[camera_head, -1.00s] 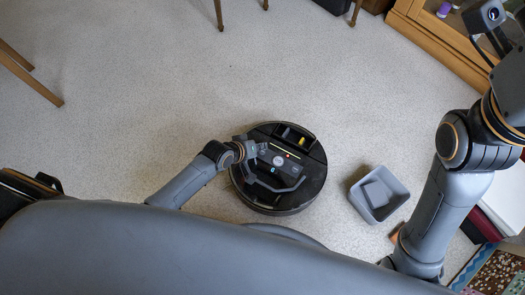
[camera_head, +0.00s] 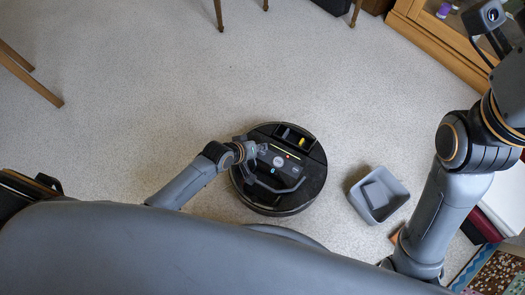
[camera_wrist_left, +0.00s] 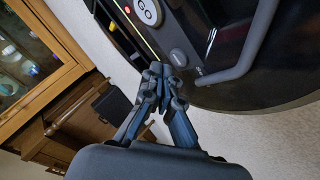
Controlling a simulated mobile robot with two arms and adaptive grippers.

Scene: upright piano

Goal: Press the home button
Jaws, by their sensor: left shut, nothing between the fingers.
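A round black robot vacuum (camera_head: 305,195) sits on the floor, with a dark control panel on top. Its round GO button (camera_head: 278,161) also shows at the top of the left wrist view (camera_wrist_left: 147,10). A grey oval button (camera_wrist_left: 180,56) lies beside it, just ahead of my fingertips; I cannot read its mark. My left gripper (camera_wrist_left: 163,76) is shut and empty, its tips close to this button; I cannot tell whether they touch. In the head view the left gripper (camera_head: 260,149) is over the panel's left side.
A raised grey handle (camera_wrist_left: 245,52) curves over the vacuum beside the buttons. A grey open bin (camera_head: 379,195) stands on the floor to the right of the vacuum. A wooden cabinet (camera_head: 430,40) is at the top right.

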